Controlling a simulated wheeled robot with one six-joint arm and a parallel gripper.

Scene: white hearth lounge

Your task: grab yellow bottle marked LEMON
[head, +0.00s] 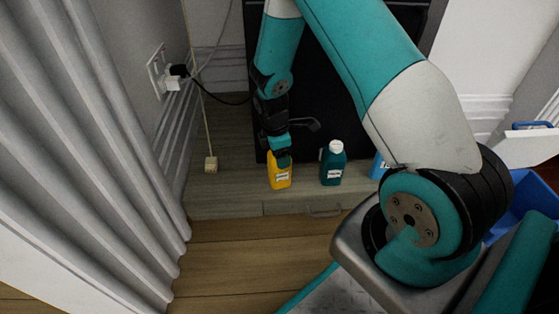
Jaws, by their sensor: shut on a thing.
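The yellow bottle (279,178) stands upright near the front edge of the low grey wooden ledge, in the middle of the head view. It has a white label, too small to read here. My gripper (279,157) points down over it and is shut on its upper part. The bottle's cap and top are hidden behind the fingers. The bottle appears to be still on or very close to the ledge.
A teal bottle (332,163) with a white cap stands just right of the yellow one. A blue item (378,167) is partly hidden by my arm. A plug and cable (177,72) hang at left near a pleated curtain (75,140). A blue bin (525,205) is at right.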

